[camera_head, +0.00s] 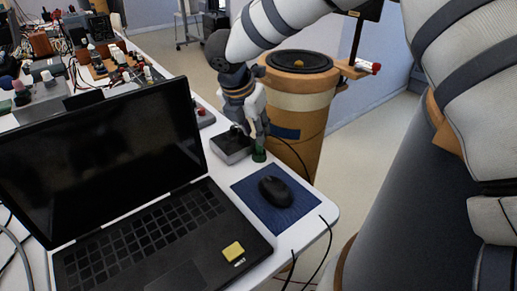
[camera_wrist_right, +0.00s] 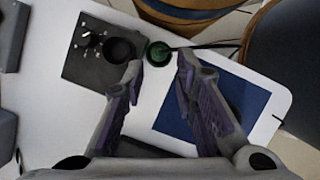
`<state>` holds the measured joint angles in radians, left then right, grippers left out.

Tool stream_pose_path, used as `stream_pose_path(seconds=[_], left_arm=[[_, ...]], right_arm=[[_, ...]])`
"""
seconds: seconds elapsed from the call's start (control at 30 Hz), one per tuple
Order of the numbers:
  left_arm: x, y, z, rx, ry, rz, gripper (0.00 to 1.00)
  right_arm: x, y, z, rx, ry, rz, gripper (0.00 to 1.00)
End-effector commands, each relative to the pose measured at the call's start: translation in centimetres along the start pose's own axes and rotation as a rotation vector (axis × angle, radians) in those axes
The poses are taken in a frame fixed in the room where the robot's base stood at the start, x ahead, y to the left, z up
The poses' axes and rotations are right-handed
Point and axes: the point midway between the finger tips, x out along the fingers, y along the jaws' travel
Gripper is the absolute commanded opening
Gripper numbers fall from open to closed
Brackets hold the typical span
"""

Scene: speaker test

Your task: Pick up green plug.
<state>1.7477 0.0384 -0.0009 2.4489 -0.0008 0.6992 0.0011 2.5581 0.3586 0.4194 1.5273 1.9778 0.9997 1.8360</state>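The green plug (camera_head: 259,155) stands on the white table near its right edge, between a grey box and a blue mouse pad. In the right wrist view the green plug (camera_wrist_right: 158,53) is a dark green round piece just beyond the fingertips, with a dark cable running right from it. My right gripper (camera_head: 258,138) is above the plug, pointing down. In the wrist view my right gripper (camera_wrist_right: 160,68) is open, its fingers apart with nothing between them. Whether a finger touches the plug is unclear. My left gripper is not in view.
The grey box (camera_head: 232,145) with knobs is close left of the plug. A black mouse (camera_head: 276,191) lies on the blue pad (camera_head: 245,190). An open laptop (camera_head: 95,155) fills the table's front. An orange drum (camera_head: 300,105) stands beyond the table edge.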

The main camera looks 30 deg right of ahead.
Motion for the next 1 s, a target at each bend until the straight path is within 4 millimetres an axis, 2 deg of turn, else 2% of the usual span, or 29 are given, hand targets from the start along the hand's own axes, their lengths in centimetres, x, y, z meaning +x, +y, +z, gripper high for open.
stream_pose_path(seconds=[0.2, 0.3, 0.47, 0.57, 0.6, 0.87, 1.0], left_arm=[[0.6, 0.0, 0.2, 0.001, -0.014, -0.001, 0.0], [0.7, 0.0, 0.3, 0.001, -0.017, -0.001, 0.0], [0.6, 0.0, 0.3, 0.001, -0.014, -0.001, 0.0], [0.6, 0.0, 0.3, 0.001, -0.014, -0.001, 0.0], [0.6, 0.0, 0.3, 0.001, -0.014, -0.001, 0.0], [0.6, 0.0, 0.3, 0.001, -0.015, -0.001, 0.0], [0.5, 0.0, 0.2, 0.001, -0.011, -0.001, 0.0]], right_arm=[[4.0, 0.0, 0.2, 0.0, 0.002, -0.004, 0.27], [4.9, 0.1, 0.3, 0.0, 0.0, 0.0, 0.27], [4.7, 0.1, 0.4, 0.001, -0.001, 0.002, 0.24], [4.7, 0.1, 0.4, 0.001, -0.001, 0.002, 0.02], [4.7, 0.1, 0.4, 0.001, -0.001, 0.002, 0.0], [4.7, 0.1, 0.4, 0.0, -0.001, 0.001, 0.0], [3.9, 0.1, 0.7, 0.002, -0.002, 0.002, 0.0]])
